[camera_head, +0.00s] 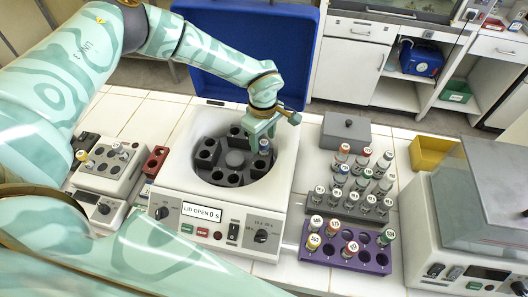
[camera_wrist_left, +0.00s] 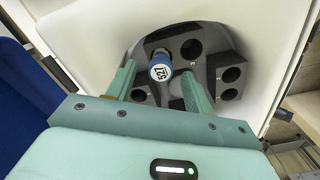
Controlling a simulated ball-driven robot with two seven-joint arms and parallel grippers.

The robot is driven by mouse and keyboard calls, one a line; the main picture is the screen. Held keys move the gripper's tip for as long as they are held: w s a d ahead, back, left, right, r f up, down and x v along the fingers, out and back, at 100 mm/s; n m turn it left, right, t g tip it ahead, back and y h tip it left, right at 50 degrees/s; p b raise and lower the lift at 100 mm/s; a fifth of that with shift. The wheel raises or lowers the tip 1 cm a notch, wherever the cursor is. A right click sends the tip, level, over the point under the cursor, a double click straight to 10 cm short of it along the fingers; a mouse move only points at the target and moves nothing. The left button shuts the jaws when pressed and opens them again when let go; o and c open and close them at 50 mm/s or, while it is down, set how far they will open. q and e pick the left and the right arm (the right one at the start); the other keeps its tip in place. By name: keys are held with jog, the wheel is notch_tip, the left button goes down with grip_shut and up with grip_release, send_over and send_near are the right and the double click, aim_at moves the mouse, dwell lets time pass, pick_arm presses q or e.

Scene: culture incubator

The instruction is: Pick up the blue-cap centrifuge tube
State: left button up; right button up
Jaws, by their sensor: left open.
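The blue-cap tube (camera_head: 264,147) stands in a rotor slot of the open centrifuge (camera_head: 185,172). In the left wrist view its blue cap (camera_wrist_left: 161,70) has a white top marked 527. My left gripper (camera_head: 263,132) reaches down over the back right of the rotor. In the left wrist view the open fingers of my left gripper (camera_wrist_left: 158,76) stand on either side of the cap, with visible gaps. The tube's lower part is hidden in the slot. My right gripper is not in view.
Other rotor slots (camera_wrist_left: 191,49) look empty. The blue lid (camera_head: 225,35) stands raised behind. To the right are a grey rack (camera_head: 338,212) and a purple rack (camera_head: 355,262) with several tubes, a grey lidded box (camera_head: 345,132) and a yellow bin (camera_head: 430,152). A block with tubes (camera_head: 105,180) stands left.

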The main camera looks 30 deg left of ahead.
aim_at(263, 142)
pick_arm(q)
notch_tip(263, 142, down, 3)
jog(key=shift+f, duration=0.15)
jog(key=c, duration=1.1)
jog(key=shift+o, duration=0.2)
